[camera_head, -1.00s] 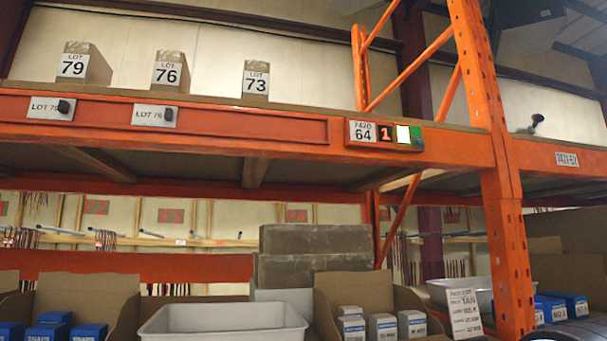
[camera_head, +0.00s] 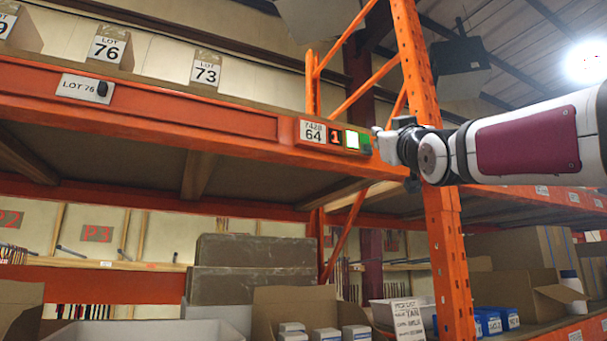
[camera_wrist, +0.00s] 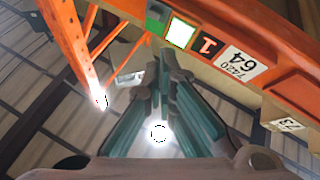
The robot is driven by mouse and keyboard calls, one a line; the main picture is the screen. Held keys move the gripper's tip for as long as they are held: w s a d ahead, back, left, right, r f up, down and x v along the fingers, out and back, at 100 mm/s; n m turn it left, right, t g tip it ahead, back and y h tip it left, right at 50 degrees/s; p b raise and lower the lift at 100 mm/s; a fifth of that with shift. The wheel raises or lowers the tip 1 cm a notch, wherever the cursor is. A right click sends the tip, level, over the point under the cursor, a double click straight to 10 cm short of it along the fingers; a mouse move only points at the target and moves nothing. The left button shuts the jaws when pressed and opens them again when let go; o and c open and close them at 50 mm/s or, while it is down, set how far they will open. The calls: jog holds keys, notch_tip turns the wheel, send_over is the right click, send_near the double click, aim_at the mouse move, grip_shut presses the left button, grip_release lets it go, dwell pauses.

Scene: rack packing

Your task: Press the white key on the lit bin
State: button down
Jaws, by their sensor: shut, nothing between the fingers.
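The lit bin module (camera_head: 308,131) is mounted on the orange shelf beam. It carries the label 7420 64, a red lit "1" display (camera_head: 335,137), a bright white key (camera_head: 352,139) and a green part (camera_head: 365,142) at its right end. My gripper (camera_head: 377,137) is beside the module's right end, close to the green part; whether it touches cannot be told. In the wrist view my gripper (camera_wrist: 165,58) is shut and empty, its fingertips just below the white key (camera_wrist: 180,32) and the green part (camera_wrist: 157,17). The module appears rotated there.
An orange upright (camera_head: 440,220) stands behind and below my arm. Boxes labelled LOT 76 (camera_head: 112,47) and LOT 73 (camera_head: 206,72) sit on the upper shelf. A cardboard box (camera_head: 290,300) and grey blocks (camera_head: 250,268) lie below. Space before the beam is open.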

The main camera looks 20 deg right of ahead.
jog(key=r, duration=0.1)
jog(key=s+r+t, duration=0.1)
jog(key=r, duration=0.1)
jog(key=r+t, duration=0.1)
jog(key=r, duration=0.1)
jog(key=shift+s+d+n+h, duration=0.15)
jog(key=shift+s+n+h, duration=0.15)
jog(key=shift+n, duration=0.1)
jog(key=shift+w, duration=0.15)
send_near(357, 134)
jog(key=shift+w+r+p, duration=0.15)
jog(key=shift+w+r, duration=0.25)
jog(key=shift+r, duration=0.4)
jog(key=shift+w+r+p, duration=0.1)
jog(key=shift+w+r, duration=0.35)
jog(key=shift+r, duration=0.35)
jog(key=shift+w+r+p, duration=0.15)
jog(key=shift+w+r, duration=0.25)
jog(key=shift+r, duration=0.4)
jog(key=shift+w, duration=0.15)
jog(key=shift+w, duration=0.25)
jog(key=shift+w, duration=0.45)
jog(key=shift+s, duration=0.15)
jog(key=shift+s+b, duration=0.4)
jog(key=shift+s, duration=0.3)
